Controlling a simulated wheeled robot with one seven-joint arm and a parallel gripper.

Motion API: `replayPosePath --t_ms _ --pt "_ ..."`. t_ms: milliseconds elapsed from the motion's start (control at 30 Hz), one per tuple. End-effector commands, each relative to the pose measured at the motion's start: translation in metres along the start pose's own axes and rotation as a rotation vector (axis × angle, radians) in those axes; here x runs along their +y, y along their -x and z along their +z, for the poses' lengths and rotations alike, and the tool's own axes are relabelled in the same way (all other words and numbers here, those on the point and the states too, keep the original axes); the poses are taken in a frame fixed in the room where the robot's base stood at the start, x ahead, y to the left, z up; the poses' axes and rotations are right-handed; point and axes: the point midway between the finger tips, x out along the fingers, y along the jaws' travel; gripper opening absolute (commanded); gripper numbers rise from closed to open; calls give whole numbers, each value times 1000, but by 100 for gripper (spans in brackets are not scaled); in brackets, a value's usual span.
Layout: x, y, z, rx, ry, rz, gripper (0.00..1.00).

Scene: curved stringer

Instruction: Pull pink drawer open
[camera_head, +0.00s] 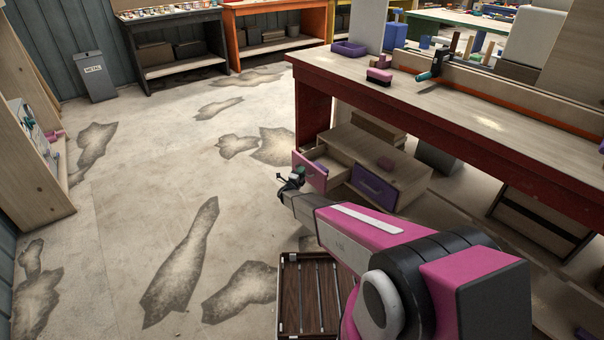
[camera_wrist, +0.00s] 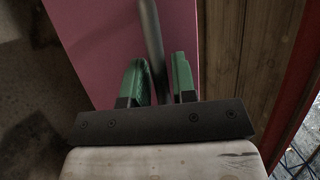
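The pink drawer (camera_head: 310,170) is in the low wooden cabinet under the red workbench. It stands pulled partly out, and its open top shows behind the pink front. In the wrist view the pink front (camera_wrist: 95,45) fills the upper left, with a dark bar handle (camera_wrist: 151,35) running across it. My gripper (camera_head: 290,180) is at the drawer front. In the wrist view its two green fingers (camera_wrist: 160,82) sit close on either side of the handle and appear shut on it. The exact contact is hard to see.
The red workbench (camera_head: 430,108) overhangs the cabinet. A dark slatted crate (camera_head: 290,300) is on the floor below my arm. The floor to the left is clear.

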Motion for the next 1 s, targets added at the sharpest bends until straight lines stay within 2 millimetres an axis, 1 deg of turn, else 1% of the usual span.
replayPosePath --t_ms 167,500,600,733,1000 --pt "-1 19 0 -2 0 1 25" --pt "-1 80 -1 -1 0 0 25" --pt "0 95 0 -2 0 1 25" --pt "0 104 0 0 0 1 25" --pt "0 105 0 0 0 0 25"
